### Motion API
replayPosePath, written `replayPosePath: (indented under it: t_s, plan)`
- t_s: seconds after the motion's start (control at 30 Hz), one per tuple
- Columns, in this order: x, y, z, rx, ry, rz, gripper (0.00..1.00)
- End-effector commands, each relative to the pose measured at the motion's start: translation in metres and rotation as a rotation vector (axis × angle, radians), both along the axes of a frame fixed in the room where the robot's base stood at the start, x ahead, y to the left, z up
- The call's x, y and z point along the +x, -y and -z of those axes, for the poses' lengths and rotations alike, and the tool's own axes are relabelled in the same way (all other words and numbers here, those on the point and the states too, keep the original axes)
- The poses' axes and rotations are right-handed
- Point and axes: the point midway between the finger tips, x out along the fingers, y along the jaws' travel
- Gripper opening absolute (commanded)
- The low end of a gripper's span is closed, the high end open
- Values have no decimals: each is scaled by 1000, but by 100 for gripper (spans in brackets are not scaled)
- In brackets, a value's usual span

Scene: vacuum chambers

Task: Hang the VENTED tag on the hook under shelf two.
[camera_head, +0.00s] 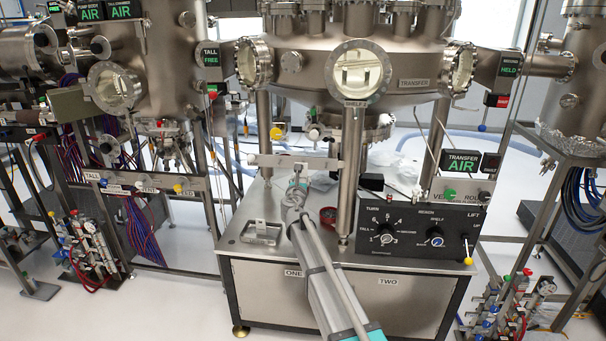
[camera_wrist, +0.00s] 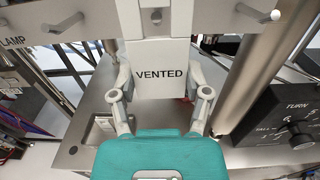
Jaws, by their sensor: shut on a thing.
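The VENTED tag (camera_wrist: 160,82) is a white plate with black letters, upright in the middle of the wrist view. My gripper (camera_wrist: 158,70) is shut on it, with one grey finger at each side edge. The tag's narrower upper part reaches up in front of a metal bar (camera_wrist: 100,22). A peg-like hook (camera_wrist: 62,23) sticks out of the bar left of the tag, and another hook (camera_wrist: 258,14) right of it. Whether the tag touches the bar or a hook behind it is hidden. In the head view my gripper (camera_head: 298,184) is just below the bar (camera_head: 275,160).
A control box (camera_head: 415,228) with knobs sits on the cabinet top. A metal tray (camera_head: 262,232) and a red ring-shaped thing (camera_head: 328,216) lie near my arm. A round chamber window (camera_head: 358,72) is above.

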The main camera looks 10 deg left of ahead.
Motion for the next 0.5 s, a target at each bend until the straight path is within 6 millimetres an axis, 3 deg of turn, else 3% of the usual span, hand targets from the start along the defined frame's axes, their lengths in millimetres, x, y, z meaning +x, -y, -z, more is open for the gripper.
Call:
replayPosePath:
  t_s: [0.5]
  plan:
    - [-12,0,0,0,0,0,27]
